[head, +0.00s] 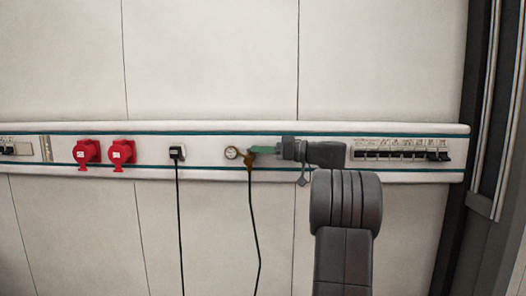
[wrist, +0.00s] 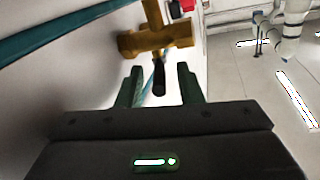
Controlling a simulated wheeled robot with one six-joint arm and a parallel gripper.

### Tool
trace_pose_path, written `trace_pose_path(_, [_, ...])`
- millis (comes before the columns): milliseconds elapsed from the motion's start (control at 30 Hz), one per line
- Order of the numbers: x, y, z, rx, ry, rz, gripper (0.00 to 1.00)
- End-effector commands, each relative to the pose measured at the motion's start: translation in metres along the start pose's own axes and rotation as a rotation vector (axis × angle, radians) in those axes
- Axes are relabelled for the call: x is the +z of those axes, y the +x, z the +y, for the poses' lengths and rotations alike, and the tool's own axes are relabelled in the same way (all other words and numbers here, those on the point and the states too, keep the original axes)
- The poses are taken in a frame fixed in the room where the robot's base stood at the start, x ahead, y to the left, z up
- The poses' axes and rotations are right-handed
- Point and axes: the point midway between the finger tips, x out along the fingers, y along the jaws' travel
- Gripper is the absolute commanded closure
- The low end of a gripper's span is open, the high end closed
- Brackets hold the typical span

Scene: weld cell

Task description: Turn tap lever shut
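The brass tap (head: 250,161) is mounted on the wall rail in the head view, just right of a round gauge. In the wrist view the brass tap body (wrist: 160,38) is ahead of the fingers. A thin lever with a dark end (wrist: 159,79) reaches from it toward me, into the space between my green fingers. My gripper (wrist: 161,84) is open, with a gap visible on both sides of the lever end. In the head view my gripper (head: 264,149) comes to the tap from the right, and the lever is hard to make out there.
The round gauge (head: 232,153) is left of the tap. Red sockets (head: 122,152) and a black plug (head: 177,152) with a hanging cable are further left. A breaker row (head: 400,150) is right of my arm. A dark cable (head: 255,230) hangs below the tap.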

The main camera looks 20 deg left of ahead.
Motion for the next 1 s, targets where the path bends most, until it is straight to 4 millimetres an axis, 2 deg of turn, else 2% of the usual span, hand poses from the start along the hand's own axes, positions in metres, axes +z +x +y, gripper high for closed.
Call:
trace_pose_path(167, [0.001, -0.001, 0.001, 0.0, 0.001, -0.001, 0.67])
trace_pose_path(267, [0.002, -0.009, 0.001, 0.001, 0.001, -0.001, 0.67])
trace_pose_path(367, [0.003, -0.025, 0.002, 0.003, 0.001, -0.001, 0.67])
trace_pose_path(700, [0.003, -0.102, 0.002, 0.004, 0.001, 0.0, 0.67])
trace_pose_path(833, [0.002, -0.123, 0.001, 0.002, 0.0, 0.0, 0.67])
trace_pose_path(1000, [0.001, -0.136, 0.001, 0.001, 0.0, 0.0, 0.67])
